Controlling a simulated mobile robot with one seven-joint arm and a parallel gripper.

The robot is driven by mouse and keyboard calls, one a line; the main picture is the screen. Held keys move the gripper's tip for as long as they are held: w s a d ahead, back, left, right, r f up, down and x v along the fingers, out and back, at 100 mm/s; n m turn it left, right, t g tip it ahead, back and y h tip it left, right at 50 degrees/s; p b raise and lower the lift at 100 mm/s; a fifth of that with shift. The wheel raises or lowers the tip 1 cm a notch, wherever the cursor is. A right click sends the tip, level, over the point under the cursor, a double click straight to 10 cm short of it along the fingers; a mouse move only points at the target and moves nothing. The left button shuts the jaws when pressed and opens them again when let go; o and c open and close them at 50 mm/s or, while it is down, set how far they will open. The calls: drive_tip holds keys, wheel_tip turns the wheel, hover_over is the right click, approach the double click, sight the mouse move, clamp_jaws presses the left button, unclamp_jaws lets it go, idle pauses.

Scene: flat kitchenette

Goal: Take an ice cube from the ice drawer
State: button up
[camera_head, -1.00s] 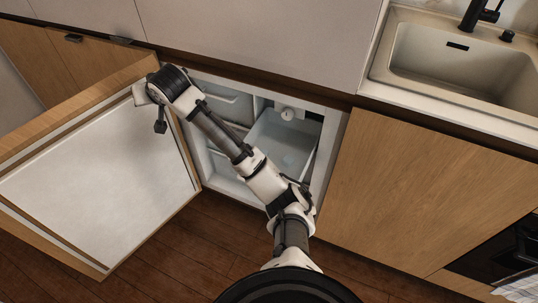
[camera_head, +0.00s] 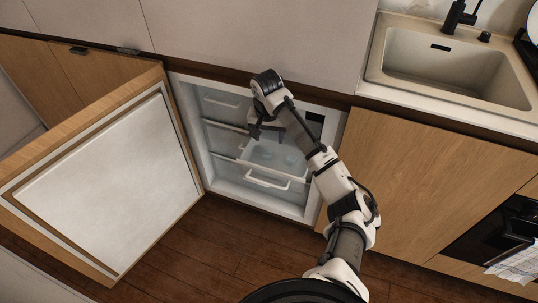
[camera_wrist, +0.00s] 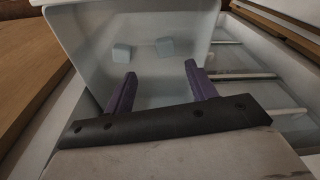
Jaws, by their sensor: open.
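The ice drawer (camera_head: 245,170) is a pale, see-through bin with a white front handle, low in the open freezer compartment. It also shows in the wrist view, where its pale wall (camera_wrist: 75,45) surrounds the floor of the bin. Two pale blue ice cubes lie apart on that floor, one on the left (camera_wrist: 122,53) and one on the right (camera_wrist: 165,47). My gripper (camera_wrist: 161,70) is open and empty, with its two purple fingers pointing toward the cubes. In the head view my gripper (camera_head: 255,132) is above the drawer, partly hidden by my wrist.
The freezer door (camera_head: 105,185) stands wide open on the left. A wooden cabinet front (camera_head: 415,185) closes off the right side, below the sink (camera_head: 455,75).

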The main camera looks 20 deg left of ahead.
hover_over(267, 152)
drive_tip(key=s+d, duration=0.1)
drive_tip(key=f, duration=0.4)
drive_tip(key=shift+s+d+f, duration=0.1)
drive_tip(key=shift+s+f, duration=0.1)
drive_tip(key=shift+f, duration=0.2)
drive_tip(key=shift+w+a+f+p, duration=0.15)
drive_tip(key=shift+w+f+p, duration=0.05)
drive_tip(key=shift+f, duration=0.65)
drive_tip(key=shift+w+a+f+p, duration=0.15)
drive_tip(key=shift+a+f, duration=0.05)
drive_tip(key=shift+f, duration=0.7)
drive_tip(key=shift+w+a+f+p, duration=0.15)
drive_tip(key=shift+w+f+p, duration=0.05)
drive_tip(key=shift+f, duration=0.65)
drive_tip(key=c, duration=1.1)
